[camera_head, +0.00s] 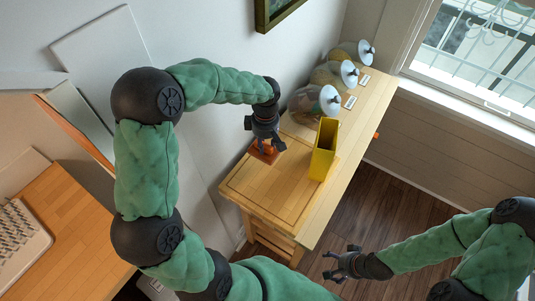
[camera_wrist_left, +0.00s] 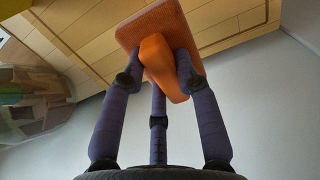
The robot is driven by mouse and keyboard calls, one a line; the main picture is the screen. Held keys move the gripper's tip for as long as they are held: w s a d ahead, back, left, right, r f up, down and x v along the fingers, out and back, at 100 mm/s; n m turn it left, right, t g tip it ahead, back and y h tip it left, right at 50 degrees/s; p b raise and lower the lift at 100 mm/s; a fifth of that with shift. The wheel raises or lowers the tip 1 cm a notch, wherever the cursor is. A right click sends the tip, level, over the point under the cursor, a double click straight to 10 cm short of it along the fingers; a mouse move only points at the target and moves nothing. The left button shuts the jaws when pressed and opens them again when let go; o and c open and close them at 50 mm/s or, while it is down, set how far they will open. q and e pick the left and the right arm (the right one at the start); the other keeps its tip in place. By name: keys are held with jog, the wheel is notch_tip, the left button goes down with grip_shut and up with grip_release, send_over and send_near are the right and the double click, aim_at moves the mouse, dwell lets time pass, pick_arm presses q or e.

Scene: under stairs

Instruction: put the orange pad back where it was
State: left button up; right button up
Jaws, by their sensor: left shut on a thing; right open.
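The orange pad (camera_wrist_left: 130,35) is a flat, reddish-orange rectangle with a brighter orange grip (camera_wrist_left: 158,62) on top. My left gripper (camera_wrist_left: 158,68) is shut on that grip, its purple fingers around it. In the head view the left gripper (camera_head: 267,144) is over the back left part of the wooden table (camera_head: 258,192), and the orange pad (camera_head: 262,155) shows under it. I cannot tell whether the pad touches the table. My right gripper (camera_head: 343,263) is open and empty, over the floor in front of the table.
A yellow open container (camera_head: 325,150) stands right of the left gripper. Glass jars with metal lids (camera_head: 329,98) line the table's back, with small labels in front. The table's front left top is clear. A wall is close behind the left arm.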

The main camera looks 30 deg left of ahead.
aim_at(266, 154)
pick_arm(q)
notch_tip(266, 154, down, 6)
jog(key=shift+f+b, duration=0.25)
jog(key=shift+b, duration=0.05)
dwell(0.3)
jog(key=o, duration=1)
jog(key=shift+f, duration=0.1)
jog(key=shift+r, duration=0.2)
notch_tip(266, 154, up, 12)
jog(key=shift+p, duration=0.65)
